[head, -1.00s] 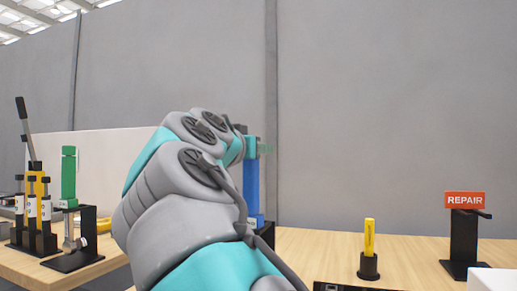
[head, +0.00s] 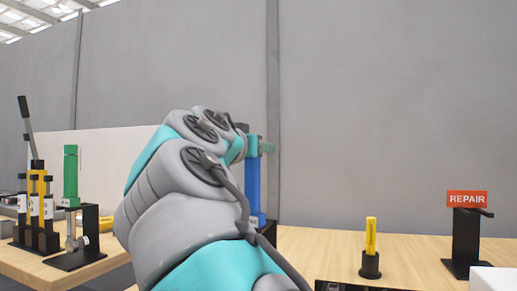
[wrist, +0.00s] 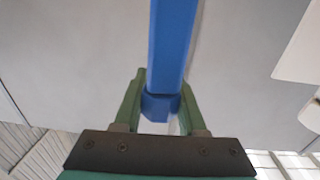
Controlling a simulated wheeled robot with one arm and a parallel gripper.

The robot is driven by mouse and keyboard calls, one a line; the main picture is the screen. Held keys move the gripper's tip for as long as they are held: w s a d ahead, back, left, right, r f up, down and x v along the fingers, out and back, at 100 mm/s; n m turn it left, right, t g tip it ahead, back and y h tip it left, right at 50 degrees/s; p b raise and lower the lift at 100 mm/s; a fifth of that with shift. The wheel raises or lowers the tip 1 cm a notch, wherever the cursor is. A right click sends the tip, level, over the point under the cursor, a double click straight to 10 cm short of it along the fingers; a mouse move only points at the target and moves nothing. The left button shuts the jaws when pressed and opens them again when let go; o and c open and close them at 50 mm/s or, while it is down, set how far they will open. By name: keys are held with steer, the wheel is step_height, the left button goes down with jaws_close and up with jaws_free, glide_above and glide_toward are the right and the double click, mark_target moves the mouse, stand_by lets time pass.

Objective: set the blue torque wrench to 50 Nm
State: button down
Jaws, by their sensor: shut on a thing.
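The blue torque wrench (head: 252,187) stands upright beyond my arm, near the middle of the head view, and my forearm hides part of it. In the wrist view its blue shaft (wrist: 173,40) runs from the top edge down between my fingers. My gripper (wrist: 161,85) is shut on the wrench near a wider blue end part. In the head view only a bit of a green finger shows beside the wrench top. The wrench's scale and setting cannot be read in either view.
A green-handled tool (head: 71,175) hangs in a black stand (head: 91,225) at left, beside several yellow and black tools. A yellow piece (head: 371,237) stands in a black holder at right. A REPAIR sign (head: 467,198) tops a black stand (head: 465,240). Wooden table (head: 415,249) shows between them.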

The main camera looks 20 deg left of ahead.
steer(key=shift+r, duration=0.1)
steer(key=shift+c, duration=2.4)
jaws_free()
steer(key=shift+s, duration=0.2)
steer(key=s+a+b, duration=0.1)
steer(key=s, duration=0.6)
steer(key=shift+s+b, duration=0.25)
steer(key=shift+b, duration=0.1)
